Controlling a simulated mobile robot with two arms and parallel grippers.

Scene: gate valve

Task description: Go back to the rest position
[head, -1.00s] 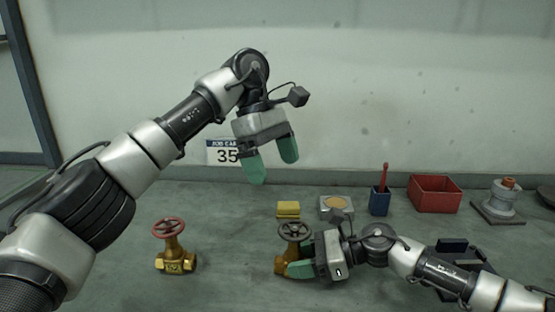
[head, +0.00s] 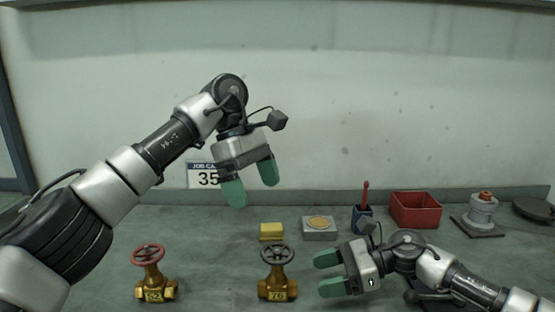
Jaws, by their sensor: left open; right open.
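My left gripper (head: 254,181) is raised in front of the wall, open and empty, its green fingers pointing down. My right gripper (head: 330,273) is low over the bench at the right, open and empty, its green fingers pointing left. A brass gate valve with a dark handwheel (head: 277,272) stands upright just left of the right gripper's fingertips, apart from them. A brass gate valve with a red handwheel (head: 153,277) stands upright further left.
Along the back of the bench are a yellow block (head: 271,231), a grey box with a round tan top (head: 319,229), a blue holder with a red tool (head: 362,215), a red bin (head: 416,209) and a grey flanged part (head: 482,213). A job card (head: 203,176) is behind the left gripper.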

